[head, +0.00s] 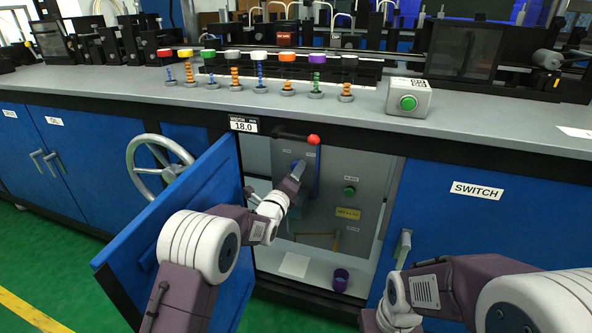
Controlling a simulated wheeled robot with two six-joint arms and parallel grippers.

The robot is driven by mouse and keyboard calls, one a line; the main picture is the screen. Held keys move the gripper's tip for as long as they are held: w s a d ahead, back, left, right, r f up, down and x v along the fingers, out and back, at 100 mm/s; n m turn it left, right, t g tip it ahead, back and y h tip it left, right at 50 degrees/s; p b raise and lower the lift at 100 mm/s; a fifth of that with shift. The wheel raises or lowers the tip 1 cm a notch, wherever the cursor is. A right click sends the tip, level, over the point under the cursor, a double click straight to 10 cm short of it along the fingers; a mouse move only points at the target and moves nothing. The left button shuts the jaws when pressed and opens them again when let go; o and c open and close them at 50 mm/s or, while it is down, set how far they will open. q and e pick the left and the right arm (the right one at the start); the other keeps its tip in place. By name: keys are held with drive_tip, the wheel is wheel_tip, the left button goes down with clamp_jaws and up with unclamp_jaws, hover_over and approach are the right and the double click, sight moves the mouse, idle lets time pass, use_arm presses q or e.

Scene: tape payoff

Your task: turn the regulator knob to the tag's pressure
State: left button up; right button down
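My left arm reaches into the open cabinet, and its gripper (299,171) is at a small blue part (298,164) on the grey panel (330,170). This blue part may be the regulator knob; the gripper hides much of it. I cannot tell whether the fingers are closed on it. A yellow tag (347,213) is on the panel's lower right, its text too small to read surely. A display (243,124) above the opening reads 18.0.
The blue cabinet door (190,215) stands open to the left. A red-tipped lever (313,139) is above the panel and a green button (349,190) is on it. A purple cup (341,280) and white sheet (295,265) lie on the cabinet floor. A handwheel (160,168) is behind the door.

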use_arm(q)
drive_tip(key=shift+w+d+f, duration=0.15)
drive_tip(key=shift+w+d, duration=0.05)
drive_tip(key=shift+w, duration=0.3)
drive_tip(key=shift+w+d+f, duration=0.1)
drive_tip(key=shift+w+d, duration=0.05)
drive_tip(key=shift+w, duration=0.3)
drive_tip(key=shift+w+r+b, duration=0.15)
drive_tip(key=shift+w+b, duration=0.05)
drive_tip(key=shift+b, duration=0.1)
use_arm(e)
drive_tip(key=shift+f, duration=0.7)
use_arm(q)
clamp_jaws()
